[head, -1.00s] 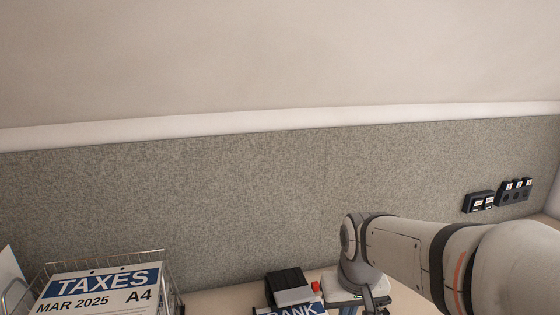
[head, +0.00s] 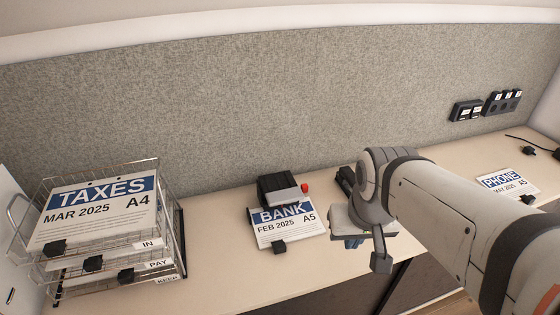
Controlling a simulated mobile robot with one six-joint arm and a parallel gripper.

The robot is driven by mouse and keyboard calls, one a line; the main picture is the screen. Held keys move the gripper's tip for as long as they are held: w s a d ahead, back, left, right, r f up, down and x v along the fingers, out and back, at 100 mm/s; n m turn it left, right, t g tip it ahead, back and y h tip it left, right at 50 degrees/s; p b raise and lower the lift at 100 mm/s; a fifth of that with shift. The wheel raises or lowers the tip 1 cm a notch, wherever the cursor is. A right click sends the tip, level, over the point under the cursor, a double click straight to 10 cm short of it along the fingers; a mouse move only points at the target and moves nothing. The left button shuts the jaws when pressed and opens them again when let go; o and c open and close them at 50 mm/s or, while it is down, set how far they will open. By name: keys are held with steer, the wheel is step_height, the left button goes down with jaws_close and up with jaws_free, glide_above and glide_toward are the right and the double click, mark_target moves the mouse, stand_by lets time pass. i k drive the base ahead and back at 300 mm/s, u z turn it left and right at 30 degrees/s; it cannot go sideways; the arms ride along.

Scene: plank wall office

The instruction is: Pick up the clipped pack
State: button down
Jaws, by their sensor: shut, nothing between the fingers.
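A BANK FEB 2025 A5 pack (head: 288,228) lies on the desk with a black clip (head: 279,247) on its front edge. A TAXES MAR 2025 A4 pack (head: 95,210) lies in the top of the wire tray stack, with a black clip at its front left. A PHONE MAY 2025 A5 pack (head: 507,186) lies at the far right, with a dark clip near its front edge. My gripper (head: 352,243) is shut and empty, to the right of the BANK pack and apart from it in the picture. Its fingers are partly hidden by the hand.
The wire trays (head: 165,218) labelled IN, PAY and KEEP stand at left; lower ones hold clipped papers. A black device (head: 279,187) with a red part sits behind the BANK pack. A grey fabric panel (head: 250,110) backs the desk. Bare desk (head: 215,245) lies between trays and BANK pack.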

mark_target(274, 229)
steer(key=z, duration=0.9)
steer(key=k, duration=1.35)
steer(key=u, duration=0.7)
steer(key=i, duration=1.05)
steer(key=u, duration=0.05)
